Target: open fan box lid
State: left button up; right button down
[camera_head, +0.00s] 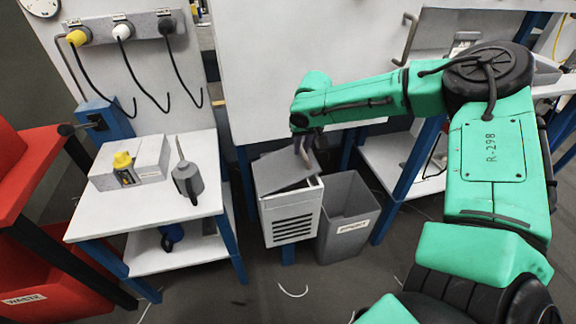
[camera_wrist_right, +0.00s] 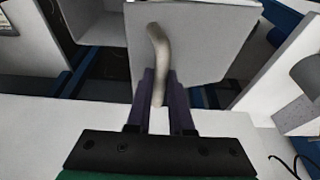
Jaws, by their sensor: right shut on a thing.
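The fan box (camera_head: 292,213) is a pale box with dark slats on its front, in the middle of the head view. Its grey lid (camera_head: 282,171) is tilted up, with a dark gap between it and the box rim. My right gripper (camera_head: 304,146) reaches down to the lid from the upper right. In the right wrist view its fingers (camera_wrist_right: 160,105) are shut on the curved, pale lid handle (camera_wrist_right: 158,55), and the lid plate (camera_wrist_right: 200,40) stands behind the handle. My left gripper is not in the head view.
A grey open bin (camera_head: 347,214) stands right beside the fan box. A white table (camera_head: 140,215) at left holds a box with a yellow-capped item (camera_head: 123,164) and a grey tool (camera_head: 187,180). A red waste bin (camera_head: 50,270) is at far left. A white panel (camera_head: 300,60) rises behind.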

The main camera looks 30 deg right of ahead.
jog(key=shift+w+a+r, duration=0.15)
jog(key=shift+a+r, duration=0.1)
jog(key=shift+r, duration=0.25)
jog(key=shift+f, duration=0.1)
pick_arm(q)
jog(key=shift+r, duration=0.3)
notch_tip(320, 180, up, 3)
jog(key=p, duration=0.3)
pick_arm(e)
jog(key=w+a+r, duration=0.1)
jog(key=a+r, duration=0.3)
jog(key=shift+w+a+r, duration=0.25)
jog(key=shift+a, duration=0.1)
